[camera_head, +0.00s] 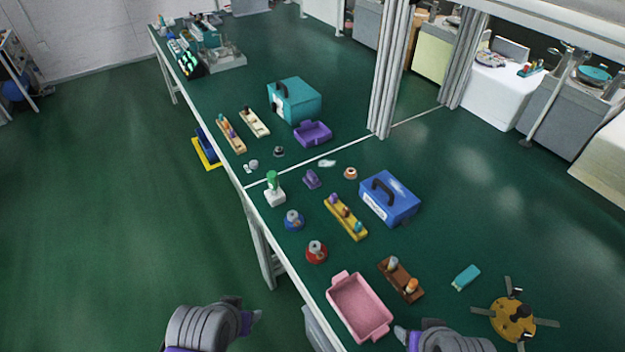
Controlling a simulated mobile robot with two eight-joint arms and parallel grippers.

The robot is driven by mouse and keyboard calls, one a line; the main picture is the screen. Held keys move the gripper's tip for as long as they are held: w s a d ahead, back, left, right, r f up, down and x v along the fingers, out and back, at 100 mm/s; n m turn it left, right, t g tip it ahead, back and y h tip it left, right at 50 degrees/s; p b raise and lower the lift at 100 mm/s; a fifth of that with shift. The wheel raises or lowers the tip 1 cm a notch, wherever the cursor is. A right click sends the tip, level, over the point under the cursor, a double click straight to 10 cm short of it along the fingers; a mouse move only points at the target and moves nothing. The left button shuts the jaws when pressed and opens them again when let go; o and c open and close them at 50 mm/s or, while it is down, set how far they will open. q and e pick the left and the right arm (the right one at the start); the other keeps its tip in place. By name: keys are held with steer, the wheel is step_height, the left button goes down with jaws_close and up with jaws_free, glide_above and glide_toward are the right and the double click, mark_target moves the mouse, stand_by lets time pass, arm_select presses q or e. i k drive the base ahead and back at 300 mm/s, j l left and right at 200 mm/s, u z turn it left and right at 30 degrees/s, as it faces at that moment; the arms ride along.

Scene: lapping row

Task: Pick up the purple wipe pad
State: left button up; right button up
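A small purple object (312,179), which looks like the wipe pad, lies on the green table in the middle of the view. It stands between a white-based bottle with a green top (273,190) and an orange-brown ring-shaped piece (351,173). My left gripper (248,310) is at the bottom, left of the table edge and far from the pad. My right gripper (412,331) is at the bottom, close to the pink tray and also far from the pad. The finger gaps are too unclear to judge. Nothing shows held in either gripper.
A pink tray (338,283), a brown rack (387,268), a yellow rack (335,209) and red (316,252) and blue (293,220) round pieces stand nearer. A blue case (402,207) is right of the pad. A purple tray (325,138) and teal case (305,104) lie beyond.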

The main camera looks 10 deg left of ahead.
mark_target(311, 180)
steer(key=k+z, duration=0.15)
steer(key=k, duration=0.35)
steer(key=i+j+z, duration=0.1)
steer(key=z, duration=0.35)
steer(key=j+z, duration=0.1)
steer(key=z, duration=0.3)
steer(key=i+j+z, duration=0.1)
steer(key=z, duration=0.35)
steer(key=j+z, duration=0.3)
steer(key=j, duration=0.25)
steer(key=j+z, duration=0.3)
steer(key=j, duration=0.65)
steer(key=k+j, duration=0.15)
steer(key=j, duration=0.3)
steer(key=j+z, duration=0.1)
steer(key=j, duration=0.4)
steer(key=k+j, duration=0.15)
steer(key=j, duration=0.3)
